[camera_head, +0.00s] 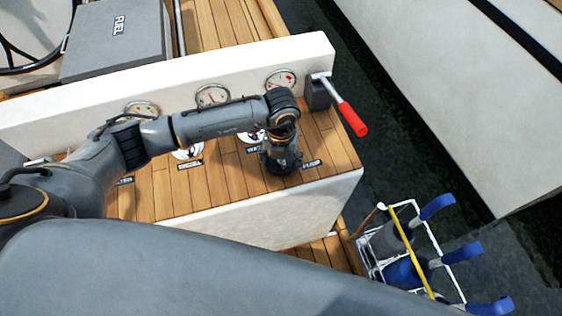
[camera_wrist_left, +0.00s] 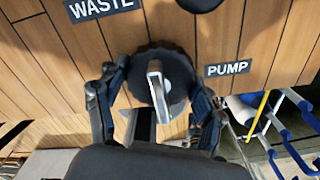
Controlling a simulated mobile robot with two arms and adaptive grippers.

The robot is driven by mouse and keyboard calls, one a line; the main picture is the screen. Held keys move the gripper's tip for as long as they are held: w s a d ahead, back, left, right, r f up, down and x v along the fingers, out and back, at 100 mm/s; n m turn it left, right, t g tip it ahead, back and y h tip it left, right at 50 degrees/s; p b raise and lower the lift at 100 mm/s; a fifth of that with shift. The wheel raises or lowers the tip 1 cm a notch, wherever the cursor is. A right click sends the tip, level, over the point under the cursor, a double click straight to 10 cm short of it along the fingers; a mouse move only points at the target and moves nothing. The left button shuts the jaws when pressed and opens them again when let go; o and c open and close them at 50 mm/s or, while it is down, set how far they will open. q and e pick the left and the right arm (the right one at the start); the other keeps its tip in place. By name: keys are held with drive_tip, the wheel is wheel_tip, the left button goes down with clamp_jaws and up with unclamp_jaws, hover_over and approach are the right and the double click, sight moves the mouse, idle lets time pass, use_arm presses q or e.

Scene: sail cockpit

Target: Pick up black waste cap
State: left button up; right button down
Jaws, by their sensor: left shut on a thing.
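My left gripper (camera_head: 282,160) points down over the wooden panel, close to the PUMP label. In the left wrist view, the black waste cap (camera_wrist_left: 178,72), round with a pale metal handle bar across its top, sits between the two fingers of the left gripper (camera_wrist_left: 155,100). The gripper is shut on the cap. The WASTE label (camera_wrist_left: 100,6) is at the upper left and the PUMP label (camera_wrist_left: 228,69) to the right. Whether the cap touches the panel cannot be told. The gripper hides the cap in the head view. My right gripper is not in view.
A lever with a red handle (camera_head: 352,119) stands at the panel's right end. Several round gauges, such as one gauge (camera_head: 212,95), line the white wall behind. A white wire rack (camera_head: 407,287) with blue-handled winch handles hangs at the lower right. Dark water lies beyond.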

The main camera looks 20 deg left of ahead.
use_arm(q)
drive_tip(key=shift+r, duration=0.55)
drive_tip(key=s+d+r, duration=0.3)
drive_tip(key=s+r, duration=0.3)
drive_tip(key=r, duration=0.1)
drive_tip(key=s+d+r, duration=0.3)
drive_tip(key=s+r, duration=0.3)
drive_tip(key=r, duration=0.2)
drive_tip(key=shift+s+b, duration=0.35)
drive_tip(key=shift+b, duration=0.05)
